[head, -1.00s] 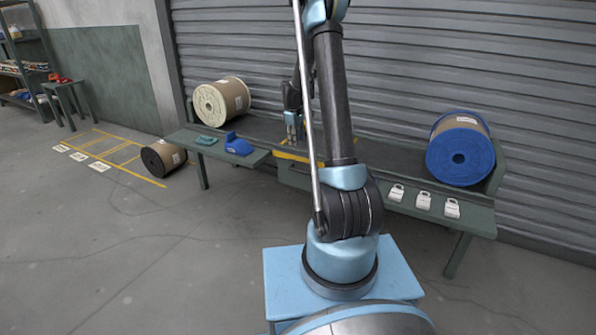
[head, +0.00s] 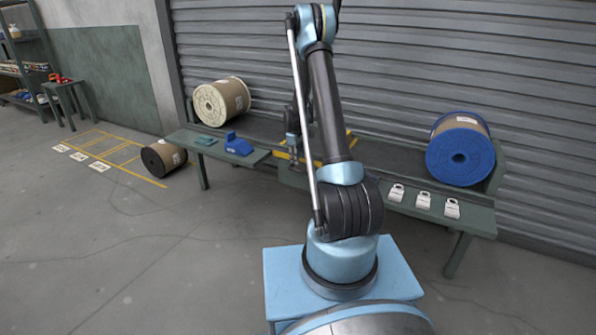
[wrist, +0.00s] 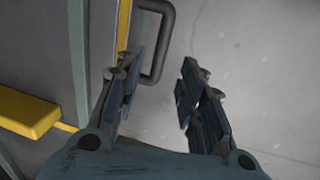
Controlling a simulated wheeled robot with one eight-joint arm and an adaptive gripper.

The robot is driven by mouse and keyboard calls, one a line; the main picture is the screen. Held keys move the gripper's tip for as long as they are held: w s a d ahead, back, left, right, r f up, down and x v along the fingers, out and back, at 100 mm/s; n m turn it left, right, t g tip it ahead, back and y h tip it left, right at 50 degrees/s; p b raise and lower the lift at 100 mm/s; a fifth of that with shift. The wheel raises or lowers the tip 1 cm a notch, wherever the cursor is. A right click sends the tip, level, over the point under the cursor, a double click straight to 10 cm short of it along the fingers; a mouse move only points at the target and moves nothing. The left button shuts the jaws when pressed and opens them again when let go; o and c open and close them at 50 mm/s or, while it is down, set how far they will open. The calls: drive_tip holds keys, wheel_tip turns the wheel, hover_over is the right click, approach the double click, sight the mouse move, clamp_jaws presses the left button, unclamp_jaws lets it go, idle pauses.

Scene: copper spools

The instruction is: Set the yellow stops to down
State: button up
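Yellow parts show on the middle of the bench in the head view: one low at the front (head: 284,155), and one farther right (head: 349,140) partly behind my arm. In the wrist view, a thick yellow bar (wrist: 28,112) lies at the left, and a narrow yellow strip (wrist: 123,25) runs along an edge. A dark loop handle (wrist: 168,45) sticks out beside that strip, just beyond my left finger. My gripper (wrist: 160,95) is open and empty, over the edge with grey floor below. Much of the stops is hidden by my arm.
The green bench (head: 262,130) carries a cream spool (head: 206,105) at left and a blue spool (head: 458,160) at right.

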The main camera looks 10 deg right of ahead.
sight(299, 168)
drive_tip(key=shift+w+d+f, duration=0.15)
drive_tip(key=shift+w+f, duration=0.05)
drive_tip(key=shift+f, duration=1.1)
drive_tip(key=shift+w+d+f, duration=0.15)
drive_tip(key=shift+f, duration=1.15)
drive_tip(key=shift+w+d+f, duration=0.15)
drive_tip(key=shift+w+f, duration=0.05)
drive_tip(key=shift+f, duration=1.1)
clamp_jaws()
